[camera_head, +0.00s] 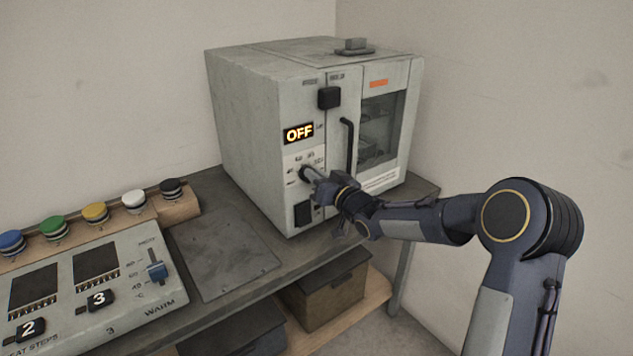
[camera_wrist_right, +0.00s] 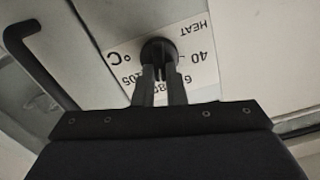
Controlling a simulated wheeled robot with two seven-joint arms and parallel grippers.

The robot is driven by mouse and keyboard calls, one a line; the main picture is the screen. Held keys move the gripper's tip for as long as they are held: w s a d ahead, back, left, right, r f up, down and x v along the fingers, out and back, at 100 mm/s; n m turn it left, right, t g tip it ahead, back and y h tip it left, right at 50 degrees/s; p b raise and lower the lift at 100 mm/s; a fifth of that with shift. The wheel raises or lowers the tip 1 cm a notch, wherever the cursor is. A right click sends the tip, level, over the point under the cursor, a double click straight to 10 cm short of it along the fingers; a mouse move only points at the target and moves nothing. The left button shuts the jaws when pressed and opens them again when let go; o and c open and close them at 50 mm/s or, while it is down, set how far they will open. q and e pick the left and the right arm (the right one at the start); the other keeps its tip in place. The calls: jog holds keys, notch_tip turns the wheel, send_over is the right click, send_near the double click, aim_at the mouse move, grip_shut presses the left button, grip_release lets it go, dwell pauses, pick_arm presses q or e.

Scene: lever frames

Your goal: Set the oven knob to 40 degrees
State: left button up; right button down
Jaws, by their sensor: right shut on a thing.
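The oven (camera_head: 245,110) is a grey box on the bench, with a lit display (camera_head: 298,133) reading OFF. Its round black knob (camera_head: 306,173) sits on a white dial plate below the display. In the right wrist view the knob (camera_wrist_right: 159,52) shows upside down on the plate (camera_wrist_right: 195,48), with 40, 60, 80, 105, °C and HEAT marks. My right gripper (camera_head: 317,181) is at the knob, and its two fingers (camera_wrist_right: 163,70) are closed on it. The knob's pointer is hidden or too dark to read. My left gripper is not in view.
The oven door has a black handle (camera_head: 347,145) just right of the knob. A flat grey plate (camera_head: 222,255) lies between. A box (camera_head: 330,295) sits on the lower shelf.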

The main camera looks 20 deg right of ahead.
jog(key=n+b, duration=0.4)
jog(key=n, duration=0.1)
jog(key=n+b, duration=0.5)
jog(key=n, duration=0.1)
jog(key=a+n+b, duration=0.1)
jog(key=n+b, duration=0.4)
jog(key=shift+s+a+f, duration=0.1)
jog(key=shift+s+f, duration=0.1)
jog(key=shift+f, duration=0.2)
jog(key=shift+n, duration=0.4)
jog(key=c, duration=1.5)
grip_release()
jog(key=shift+s+r, duration=0.1)
jog(key=v, duration=0.7)
jog(key=shift+s, duration=0.3)
